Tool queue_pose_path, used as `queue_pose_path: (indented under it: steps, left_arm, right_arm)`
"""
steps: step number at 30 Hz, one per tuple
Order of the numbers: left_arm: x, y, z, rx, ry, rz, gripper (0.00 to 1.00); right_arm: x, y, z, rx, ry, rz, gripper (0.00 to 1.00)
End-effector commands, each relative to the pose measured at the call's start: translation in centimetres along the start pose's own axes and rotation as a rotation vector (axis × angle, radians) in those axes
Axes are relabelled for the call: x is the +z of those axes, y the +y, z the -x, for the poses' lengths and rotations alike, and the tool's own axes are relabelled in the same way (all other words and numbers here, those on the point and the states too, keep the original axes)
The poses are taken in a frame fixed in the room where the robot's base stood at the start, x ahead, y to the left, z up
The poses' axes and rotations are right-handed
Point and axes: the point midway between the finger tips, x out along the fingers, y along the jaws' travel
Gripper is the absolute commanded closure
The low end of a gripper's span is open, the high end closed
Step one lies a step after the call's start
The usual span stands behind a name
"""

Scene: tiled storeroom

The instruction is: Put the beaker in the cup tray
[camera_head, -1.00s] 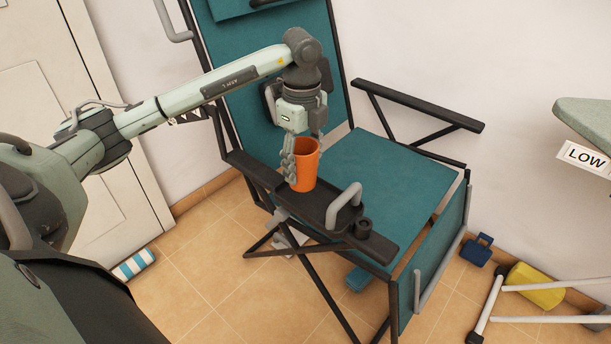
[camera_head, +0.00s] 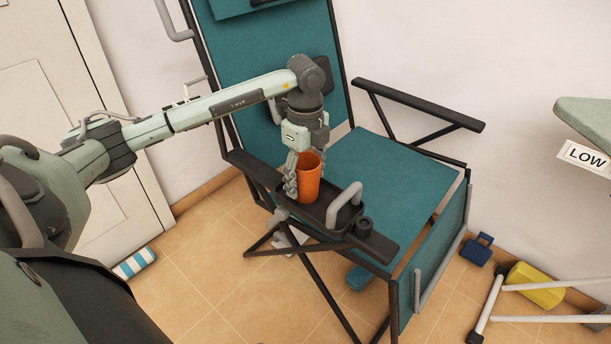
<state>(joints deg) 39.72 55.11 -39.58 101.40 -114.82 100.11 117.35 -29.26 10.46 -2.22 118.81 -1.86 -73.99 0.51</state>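The orange beaker (camera_head: 309,182) is upright over the dark cup tray (camera_head: 323,219) on the near armrest of the teal folding chair. My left gripper (camera_head: 297,176) points down at it from above. One finger lies along the beaker's left outer side, and the other finger is mostly hidden. The beaker moves along with the gripper, so the gripper looks shut on it. The beaker's base overlaps the tray in the picture; I cannot tell whether it touches. My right gripper is not in view.
The teal seat (camera_head: 377,182) is empty. A green-topped board (camera_head: 588,118) juts in at the right, beside a "LOW" sign.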

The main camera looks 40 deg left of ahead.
Motion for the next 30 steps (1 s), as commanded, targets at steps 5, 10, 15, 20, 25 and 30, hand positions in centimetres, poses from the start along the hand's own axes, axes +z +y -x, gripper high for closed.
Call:
queue_pose_path:
  steps: [5,10,15,20,25,30]
  left_arm:
    - [0.0,0.0,0.0,0.000,0.000,0.000,0.28]
    - [0.0,0.0,0.2,0.000,0.000,0.000,0.28]
    - [0.0,-0.1,1.9,-0.003,0.000,-0.001,0.28]
    - [0.1,-0.1,5.4,-0.006,-0.001,0.000,0.28]
    - [0.0,-0.1,9.0,-0.005,0.000,0.000,0.28]
    - [0.0,-0.1,11.4,-0.002,0.000,-0.001,0.28]
  right_arm:
    - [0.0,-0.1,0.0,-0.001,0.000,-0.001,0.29]
    - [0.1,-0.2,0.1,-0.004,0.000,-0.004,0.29]
    - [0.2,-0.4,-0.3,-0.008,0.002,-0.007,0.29]
    - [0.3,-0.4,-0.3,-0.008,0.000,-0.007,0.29]
    - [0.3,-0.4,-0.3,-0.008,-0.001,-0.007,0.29]
    - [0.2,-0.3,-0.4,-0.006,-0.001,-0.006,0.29]
